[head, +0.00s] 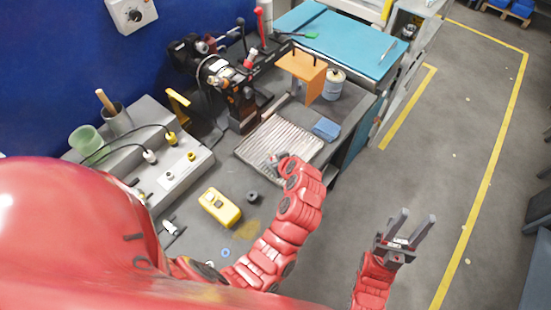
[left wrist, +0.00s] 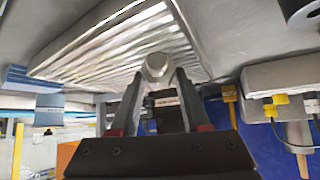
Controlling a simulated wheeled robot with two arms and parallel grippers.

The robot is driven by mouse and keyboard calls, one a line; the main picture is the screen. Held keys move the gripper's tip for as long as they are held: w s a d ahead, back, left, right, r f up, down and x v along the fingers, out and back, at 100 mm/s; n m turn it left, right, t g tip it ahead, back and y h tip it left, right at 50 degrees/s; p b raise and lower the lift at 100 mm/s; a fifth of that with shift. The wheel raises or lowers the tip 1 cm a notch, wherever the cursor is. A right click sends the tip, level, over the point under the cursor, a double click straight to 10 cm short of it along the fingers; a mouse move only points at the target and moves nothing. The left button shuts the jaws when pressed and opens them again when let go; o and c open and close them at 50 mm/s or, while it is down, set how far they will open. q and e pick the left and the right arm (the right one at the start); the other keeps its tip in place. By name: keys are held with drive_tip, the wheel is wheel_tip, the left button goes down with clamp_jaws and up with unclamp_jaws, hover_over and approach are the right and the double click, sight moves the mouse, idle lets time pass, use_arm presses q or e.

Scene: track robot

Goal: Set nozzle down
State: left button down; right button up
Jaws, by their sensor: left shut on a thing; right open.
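The nozzle (left wrist: 157,65) is a small grey metallic piece with a rounded end, seen between my left fingertips in the left wrist view. My left gripper (head: 274,160) is shut on it, over the near edge of the ribbed metal tray (head: 284,138) on the workbench. The ribbed tray also fills the upper middle of the left wrist view (left wrist: 95,58). I cannot tell whether the nozzle touches the tray. In the head view the nozzle is too small to make out clearly. My right gripper (head: 408,225) is open and empty above the floor, right of the bench.
A yellow meter (head: 220,207) and a small black ring (head: 252,196) lie on the nearer bench. A machine (head: 228,85) stands behind.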

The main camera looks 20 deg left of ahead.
use_arm(q)
drive_tip(key=shift+f+b, duration=0.2)
drive_tip(key=shift+b, duration=0.1)
drive_tip(key=shift+c, duration=1.9)
unclamp_jaws()
drive_tip(key=shift+r, duration=0.1)
drive_tip(key=shift+r+p, duration=0.1)
drive_tip(key=shift+p, duration=0.2)
drive_tip(key=b+v, duration=0.3)
drive_tip(key=v, duration=0.9)
